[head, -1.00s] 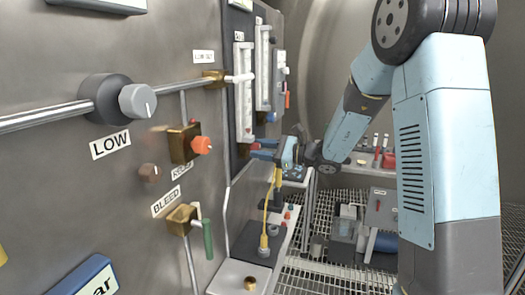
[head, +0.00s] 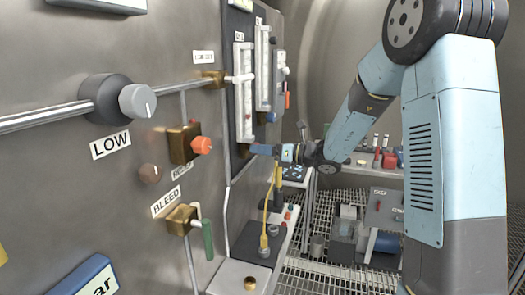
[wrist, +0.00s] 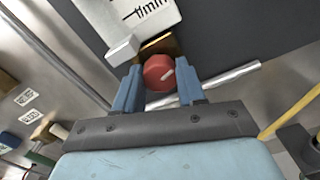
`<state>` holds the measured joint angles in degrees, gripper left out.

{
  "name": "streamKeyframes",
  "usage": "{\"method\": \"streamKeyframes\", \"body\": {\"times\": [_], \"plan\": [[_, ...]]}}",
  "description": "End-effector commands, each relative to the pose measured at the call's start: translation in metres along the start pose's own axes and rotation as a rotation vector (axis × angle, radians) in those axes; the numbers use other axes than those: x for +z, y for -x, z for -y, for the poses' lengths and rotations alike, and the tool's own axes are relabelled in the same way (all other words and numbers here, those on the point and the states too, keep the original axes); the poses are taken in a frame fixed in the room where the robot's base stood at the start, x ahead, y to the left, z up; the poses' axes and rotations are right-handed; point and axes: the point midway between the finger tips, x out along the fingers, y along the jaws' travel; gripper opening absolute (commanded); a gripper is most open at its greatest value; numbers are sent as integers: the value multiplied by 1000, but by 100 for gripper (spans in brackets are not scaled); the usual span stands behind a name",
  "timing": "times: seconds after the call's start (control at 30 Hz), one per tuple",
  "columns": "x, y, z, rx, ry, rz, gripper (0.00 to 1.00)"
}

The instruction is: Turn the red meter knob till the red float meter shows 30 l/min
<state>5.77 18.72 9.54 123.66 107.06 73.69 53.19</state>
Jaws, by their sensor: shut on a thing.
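The red meter knob (wrist: 159,73) shows in the wrist view as a round red cap with a pale pointer line aimed up and right. My gripper (wrist: 160,94) has one blue finger on each side of it and is shut on it. In the head view my gripper (head: 254,149) is at the foot of the left float meter (head: 243,95) on the panel, and the knob is hidden there. The lower end of the meter's white scale (wrist: 140,12), marked l/min, shows in the wrist view. The float's reading is too small to tell.
A second float meter (head: 263,68) stands just right of the first. An orange knob (head: 201,145) and a green-handled bleed valve (head: 207,238) are on the steel wall to the left. A bench with tools lies behind.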

Motion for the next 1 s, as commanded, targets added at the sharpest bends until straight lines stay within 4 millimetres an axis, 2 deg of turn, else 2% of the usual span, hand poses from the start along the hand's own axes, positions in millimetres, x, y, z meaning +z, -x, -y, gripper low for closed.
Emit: {"method": "streamKeyframes", "body": {"times": [0.27, 0.7, 0.73, 1.0], "plan": [[-3, -2, -1, 3, -69, -5, 9], [-2, -2, -1, 3, -77, -4, 9], [-2, -2, -1, 3, -77, -4, 42], [-1, 0, 0, 1, -75, -2, 65]]}}
